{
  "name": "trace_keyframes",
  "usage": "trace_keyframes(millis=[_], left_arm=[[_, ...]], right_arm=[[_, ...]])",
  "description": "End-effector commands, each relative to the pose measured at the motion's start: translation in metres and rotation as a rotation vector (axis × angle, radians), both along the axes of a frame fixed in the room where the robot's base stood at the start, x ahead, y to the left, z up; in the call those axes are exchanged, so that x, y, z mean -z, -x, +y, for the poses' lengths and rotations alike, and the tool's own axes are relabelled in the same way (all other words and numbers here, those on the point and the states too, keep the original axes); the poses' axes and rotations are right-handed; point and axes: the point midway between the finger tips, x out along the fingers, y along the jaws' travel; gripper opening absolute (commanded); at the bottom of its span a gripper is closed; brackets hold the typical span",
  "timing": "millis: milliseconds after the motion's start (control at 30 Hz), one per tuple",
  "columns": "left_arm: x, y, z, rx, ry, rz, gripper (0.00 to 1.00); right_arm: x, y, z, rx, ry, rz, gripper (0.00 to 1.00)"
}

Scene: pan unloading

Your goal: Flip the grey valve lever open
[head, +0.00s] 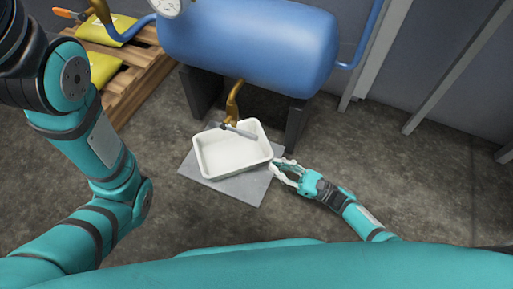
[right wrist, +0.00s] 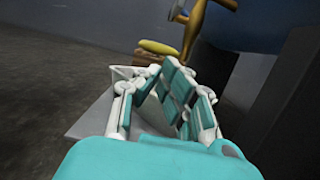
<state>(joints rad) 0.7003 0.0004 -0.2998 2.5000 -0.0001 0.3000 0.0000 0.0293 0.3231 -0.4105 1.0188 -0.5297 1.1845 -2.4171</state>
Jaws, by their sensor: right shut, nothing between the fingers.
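The grey valve lever (head: 241,131) sits on a brass valve (head: 233,101) under the blue tank (head: 250,45). The lever lies across the valve, over the white pan (head: 230,157). My right gripper (head: 277,165) is shut and empty at the pan's right edge, low and to the right of the lever. Whether it touches the pan is not clear. The right wrist view shows its fingers (right wrist: 160,72) together, with the brass valve (right wrist: 193,28) beyond them.
The pan rests on a grey slab (head: 254,187) on the concrete floor. Dark supports (head: 297,122) hold the tank on both sides of the valve. A wooden pallet (head: 135,85) with yellow sacks (head: 104,67) stands at the left. The floor at the right is clear.

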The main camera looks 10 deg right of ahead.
Motion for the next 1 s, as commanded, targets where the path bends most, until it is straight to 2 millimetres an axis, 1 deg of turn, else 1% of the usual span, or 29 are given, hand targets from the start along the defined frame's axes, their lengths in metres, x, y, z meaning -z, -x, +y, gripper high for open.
trace_keyframes(millis=[33, 100, 333, 400, 500, 600, 767, 1000], left_arm=[[0.005, 0.000, 0.000, 0.000, 0.000, 0.000, 0.29], [0.008, 0.000, 0.000, 0.000, 0.000, 0.000, 0.29], [0.021, 0.000, 0.000, 0.000, 0.000, 0.000, 0.29], [0.017, 0.000, 0.000, 0.000, 0.000, 0.002, 0.29], [0.018, 0.000, 0.000, 0.001, 0.000, 0.002, 0.29], [0.019, 0.000, 0.000, 0.001, -0.001, 0.002, 0.29], [0.019, 0.000, 0.000, 0.000, 0.000, 0.002, 0.29], [0.019, 0.000, 0.000, 0.000, 0.000, 0.000, 0.29]], right_arm=[[-0.002, -0.006, 0.010, -0.002, -0.003, -0.005, 0.00], [-0.005, -0.013, 0.023, -0.002, -0.002, -0.004, 0.00], [-0.017, -0.036, 0.063, -0.001, -0.001, -0.004, 0.00], [-0.032, -0.034, 0.059, -0.001, 0.001, -0.004, 0.00], [-0.044, -0.034, 0.059, -0.001, 0.000, -0.004, 0.00], [-0.051, -0.034, 0.059, -0.001, 0.001, -0.001, 0.00], [-0.057, -0.034, 0.059, 0.000, 0.000, 0.000, 0.00], [-0.057, -0.034, 0.059, 0.000, 0.000, 0.000, 0.00]])
